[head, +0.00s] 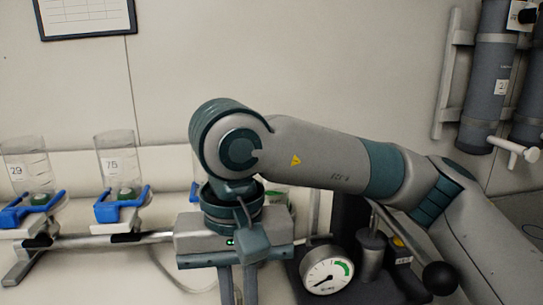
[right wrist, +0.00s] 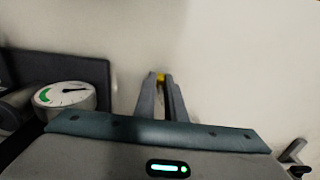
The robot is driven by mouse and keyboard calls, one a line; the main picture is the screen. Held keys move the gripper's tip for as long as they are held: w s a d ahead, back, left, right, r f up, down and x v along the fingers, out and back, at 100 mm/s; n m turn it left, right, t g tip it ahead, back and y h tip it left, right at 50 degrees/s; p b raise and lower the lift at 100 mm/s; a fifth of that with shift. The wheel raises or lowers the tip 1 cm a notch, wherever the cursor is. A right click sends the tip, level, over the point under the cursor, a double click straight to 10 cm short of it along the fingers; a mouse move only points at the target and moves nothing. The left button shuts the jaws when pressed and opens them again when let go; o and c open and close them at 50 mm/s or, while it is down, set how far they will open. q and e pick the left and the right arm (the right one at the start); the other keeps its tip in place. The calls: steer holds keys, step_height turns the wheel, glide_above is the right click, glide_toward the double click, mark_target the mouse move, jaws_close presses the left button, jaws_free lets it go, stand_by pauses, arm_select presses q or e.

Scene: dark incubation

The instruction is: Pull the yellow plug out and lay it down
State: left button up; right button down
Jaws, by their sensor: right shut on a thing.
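In the right wrist view, the yellow plug (right wrist: 161,77) shows as a small yellow patch between the fingertips of my right gripper (right wrist: 161,84). The gripper is shut on it. Most of the plug is hidden by the fingers, and a pale wall or surface lies behind it. I cannot tell whether it touches anything else. In the head view my right gripper (head: 237,297) points down at the bottom edge, its tips cut off by the frame, and the plug does not show there. My left gripper is not in view.
A round dial gauge (head: 327,270) on a dark stand with a black-knobbed lever (head: 439,277) is right of my gripper. Labelled clear jars (head: 116,165) in blue clamps (head: 122,206) stand left along a rail. Grey cylinders (head: 487,80) hang at right.

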steer(key=c, duration=1.7)
jaws_free()
steer(key=shift+c, duration=0.2)
